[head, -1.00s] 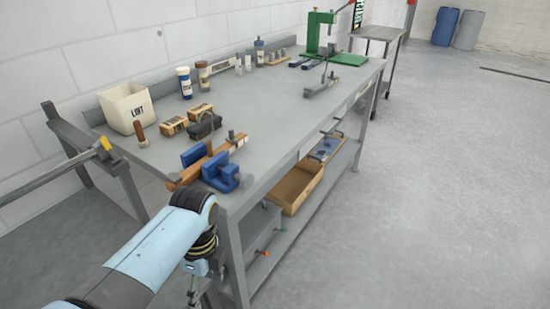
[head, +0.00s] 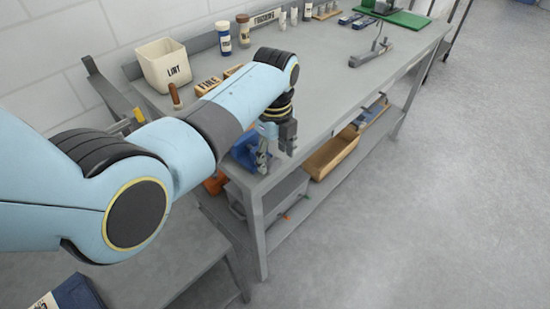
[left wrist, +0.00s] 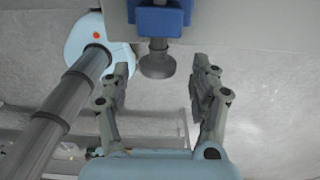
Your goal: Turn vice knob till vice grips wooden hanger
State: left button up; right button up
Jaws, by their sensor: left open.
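The blue vice (head: 243,147) is on the near corner of the workbench, partly hidden behind my left arm and gripper in the head view. The left wrist view shows the vice's blue body (left wrist: 160,20) at the top, with its grey round vice knob (left wrist: 157,64) sticking out below. My left gripper (head: 271,158) is at the bench's near end beside the vice. Its fingers are open on both sides of the knob, with gaps left and right. The wooden hanger cannot be made out now; my arm covers that area. My right gripper is out of view.
A white LINT box (head: 163,66), brushes (head: 207,86) and bottles (head: 223,38) stand farther back on the workbench (head: 330,75). A wooden tray (head: 332,156) is on the lower shelf. Open floor (head: 450,200) lies to the right.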

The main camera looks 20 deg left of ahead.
pick_arm(q)
jog(key=shift+s+f, duration=0.15)
jog(key=shift+f, duration=0.8)
jog(key=shift+c, duration=0.5)
jog(key=c, duration=1.1)
